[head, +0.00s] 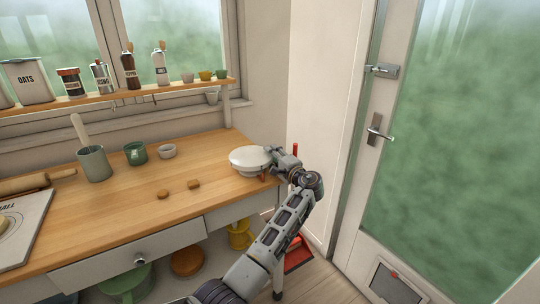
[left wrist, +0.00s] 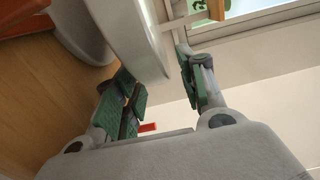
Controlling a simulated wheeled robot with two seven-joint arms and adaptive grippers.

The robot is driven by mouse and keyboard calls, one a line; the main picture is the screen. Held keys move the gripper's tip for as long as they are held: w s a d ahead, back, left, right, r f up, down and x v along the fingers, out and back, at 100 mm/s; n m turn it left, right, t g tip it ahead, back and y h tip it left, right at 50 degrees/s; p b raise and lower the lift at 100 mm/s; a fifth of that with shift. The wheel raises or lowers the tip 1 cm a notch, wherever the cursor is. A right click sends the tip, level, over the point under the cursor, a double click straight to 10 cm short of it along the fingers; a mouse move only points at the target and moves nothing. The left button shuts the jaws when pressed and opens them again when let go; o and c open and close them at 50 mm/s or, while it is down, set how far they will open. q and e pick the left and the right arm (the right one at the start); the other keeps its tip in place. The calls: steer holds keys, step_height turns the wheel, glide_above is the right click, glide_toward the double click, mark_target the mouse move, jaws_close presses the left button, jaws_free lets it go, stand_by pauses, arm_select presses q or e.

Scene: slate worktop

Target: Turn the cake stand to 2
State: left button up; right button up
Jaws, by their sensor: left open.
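The white cake stand (head: 250,157) stands on the wooden worktop near its right end. I cannot read any number on it. My left gripper (head: 274,158) is at the stand's right edge in the head view, with its open fingers towards the stand. In the left wrist view the gripper (left wrist: 155,65) shows its two green-padded fingers apart. The pale rim of the cake stand (left wrist: 132,35) reaches in between or just beyond the fingertips; I cannot tell whether they touch it. My right gripper is not in view.
Two small brown pieces (head: 193,184) lie in front. A shelf (head: 130,94) with jars runs behind. The worktop's middle is mostly clear.

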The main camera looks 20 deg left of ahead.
arm_select(q)
steer(key=v, duration=1)
steer(key=shift+a, duration=0.1)
